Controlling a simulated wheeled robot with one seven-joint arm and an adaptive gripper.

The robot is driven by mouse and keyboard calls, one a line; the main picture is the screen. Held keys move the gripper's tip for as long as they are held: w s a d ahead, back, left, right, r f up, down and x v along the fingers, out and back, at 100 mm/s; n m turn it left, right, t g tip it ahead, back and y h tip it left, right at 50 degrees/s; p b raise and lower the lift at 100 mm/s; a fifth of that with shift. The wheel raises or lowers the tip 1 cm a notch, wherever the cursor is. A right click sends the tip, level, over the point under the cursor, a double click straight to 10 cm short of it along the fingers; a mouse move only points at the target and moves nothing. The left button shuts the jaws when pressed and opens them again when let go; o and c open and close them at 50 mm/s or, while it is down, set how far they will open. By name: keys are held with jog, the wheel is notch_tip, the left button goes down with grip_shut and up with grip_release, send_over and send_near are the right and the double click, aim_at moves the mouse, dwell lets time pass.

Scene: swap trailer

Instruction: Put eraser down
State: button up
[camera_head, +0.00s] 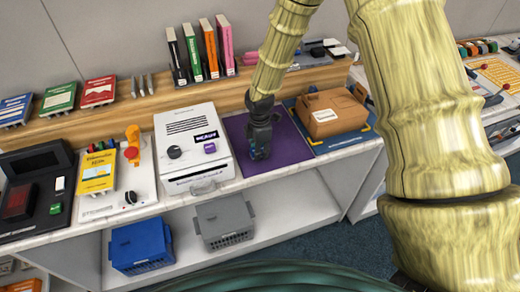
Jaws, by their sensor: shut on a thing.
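My dark gripper (259,154) points down at the purple mat (292,151) on the counter, over the mat's left half. It is shut on the eraser, which is mostly hidden by the fingers; a small bluish patch shows at the fingertips. I cannot tell whether the eraser touches the mat. The rest of the mat is bare.
A white machine (192,127) with a dark knob stands just left of the mat. A brown cardboard box (333,112) sits on a blue mat to the right. Upright books (209,48) stand on the shelf behind. Blue (140,246) and grey (225,221) crates stand below.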

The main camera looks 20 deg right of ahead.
jog(key=shift+s+f, duration=0.35)
jog(key=shift+f, duration=0.15)
jog(key=o, duration=1)
jog(key=shift+c, duration=0.2)
jog(key=shift+o, duration=0.6)
jog(key=shift+w+f, duration=0.2)
jog(key=shift+f, duration=0.1)
jog(key=shift+r, duration=0.25)
jog(key=shift+w+r, duration=0.2)
jog(key=shift+r, duration=0.75)
notch_tip(320, 180, up, 12)
jog(key=b, duration=0.2)
jog(key=shift+f, duration=0.25)
